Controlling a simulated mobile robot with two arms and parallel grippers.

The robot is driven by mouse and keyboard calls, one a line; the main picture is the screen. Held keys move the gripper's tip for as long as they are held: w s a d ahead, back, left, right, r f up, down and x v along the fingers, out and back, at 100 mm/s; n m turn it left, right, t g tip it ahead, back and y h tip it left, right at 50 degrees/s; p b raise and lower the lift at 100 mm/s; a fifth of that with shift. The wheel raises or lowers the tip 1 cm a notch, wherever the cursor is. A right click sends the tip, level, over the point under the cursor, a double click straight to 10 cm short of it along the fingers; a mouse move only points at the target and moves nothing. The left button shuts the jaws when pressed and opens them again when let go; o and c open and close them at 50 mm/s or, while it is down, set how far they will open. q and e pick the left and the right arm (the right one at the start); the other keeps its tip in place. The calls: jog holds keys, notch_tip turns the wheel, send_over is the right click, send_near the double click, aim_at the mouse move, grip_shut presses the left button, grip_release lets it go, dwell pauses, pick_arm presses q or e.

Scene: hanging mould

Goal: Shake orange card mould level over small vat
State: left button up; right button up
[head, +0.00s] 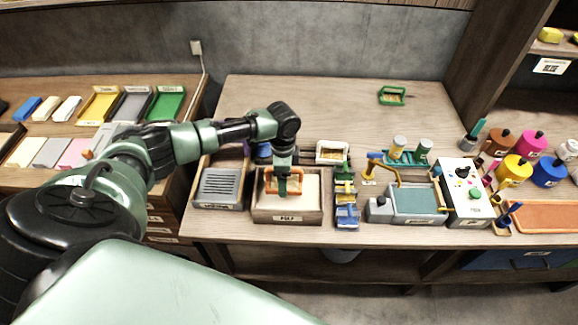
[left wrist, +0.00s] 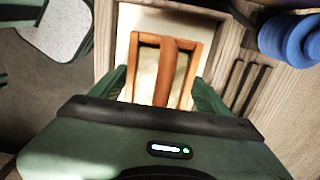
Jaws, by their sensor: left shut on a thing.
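The orange card mould (head: 269,183) is a small rectangular frame with a bar or handle along its middle, also seen in the left wrist view (left wrist: 193,62). My left gripper (head: 283,187) comes down over it from above and is shut on it. The small vat (head: 288,218) is a wooden box with a "PULP" label and pale contents. The mould is over the vat's opening and looks about level; whether it touches the pulp I cannot tell. In the left wrist view, my left gripper's green fingers (left wrist: 162,92) stand on both sides of the mould. My right gripper is not in view.
A grey slatted tray (head: 219,187) stands close left of the vat. Small blue and yellow items (head: 347,215) stand close right, then a grey-green basin (head: 415,201) and a white panel box (head: 466,190). A green mould (head: 392,96) lies at the back. The table's back left is clear.

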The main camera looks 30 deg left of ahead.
aim_at(294, 182)
pick_arm(q)
jog(key=shift+s+a, duration=0.15)
jog(key=shift+a, duration=0.05)
jog(key=shift+d, duration=0.1)
jog(key=shift+w+d, duration=0.5)
jog(key=shift+d, duration=0.25)
jog(key=shift+w+d, duration=0.5)
jog(key=shift+d, duration=0.25)
jog(key=shift+a, duration=0.1)
jog(key=shift+s+a, duration=0.2)
jog(key=shift+s+a+p, duration=0.45)
jog(key=shift+a+p, duration=0.1)
jog(key=shift+a, duration=0.25)
jog(key=shift+s+a, duration=0.35)
jog(key=shift+a, duration=0.15)
